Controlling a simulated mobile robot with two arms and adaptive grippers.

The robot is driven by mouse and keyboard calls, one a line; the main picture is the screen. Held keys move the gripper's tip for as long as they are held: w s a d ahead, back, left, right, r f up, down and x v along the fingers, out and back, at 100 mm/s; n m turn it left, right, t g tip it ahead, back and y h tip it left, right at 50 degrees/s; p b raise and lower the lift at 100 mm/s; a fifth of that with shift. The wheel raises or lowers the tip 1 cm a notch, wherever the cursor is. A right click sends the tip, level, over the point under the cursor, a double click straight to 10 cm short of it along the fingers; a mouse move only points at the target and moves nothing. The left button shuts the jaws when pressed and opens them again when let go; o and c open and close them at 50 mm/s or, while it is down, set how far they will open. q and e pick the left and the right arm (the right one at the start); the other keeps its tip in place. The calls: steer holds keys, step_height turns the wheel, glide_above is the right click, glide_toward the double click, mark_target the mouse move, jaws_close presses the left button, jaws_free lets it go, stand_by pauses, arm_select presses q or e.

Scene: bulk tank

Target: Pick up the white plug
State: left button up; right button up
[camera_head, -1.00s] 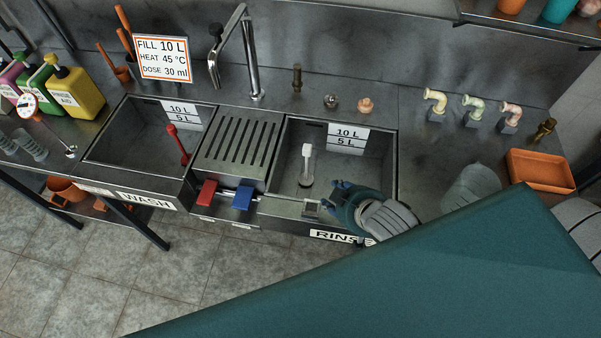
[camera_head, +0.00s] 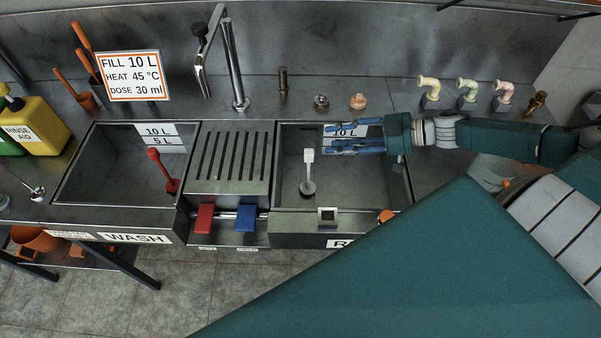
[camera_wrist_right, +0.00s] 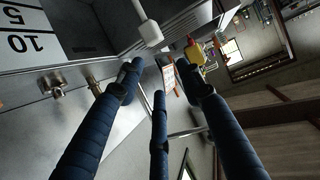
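The white plug (camera_head: 308,171) stands upright in the rinse sink (camera_head: 290,195), with a pale block-shaped top on a stem and a round base on the sink floor. Its white top also shows at the upper middle of the right wrist view (camera_wrist_right: 149,31). My right gripper (camera_head: 336,139) reaches in from the right over the back of the rinse sink, its blue fingers pointing left. In the head view the fingers are above and right of the plug's top. In the wrist view they are spread apart and empty (camera_wrist_right: 163,80). My left gripper is not in view.
The wash sink (camera_head: 110,190) holds a red plug (camera_head: 164,172). A slotted drainer (camera_head: 228,160) and red (camera_head: 204,216) and blue (camera_head: 246,217) pedals lie between the sinks. A tall faucet (camera_head: 236,75) stands behind. My arm hides the lower right.

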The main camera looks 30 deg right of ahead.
steer(key=b, duration=1.1)
glide_toward(309, 170)
step_height(309, 170, down, 3)
steer(key=w, duration=0.3)
steer(key=x, duration=0.4)
steer(key=a+r+p+x, duration=0.1)
steer(key=x, duration=0.2)
steer(key=shift+s+f, duration=0.1)
steer(key=shift+s, duration=0.15)
steer(key=shift+w+a+f, duration=0.15)
steer(key=shift+a+f, duration=0.05)
steer(key=shift+a, duration=0.1)
steer(key=shift+c, duration=0.5)
jaws_close()
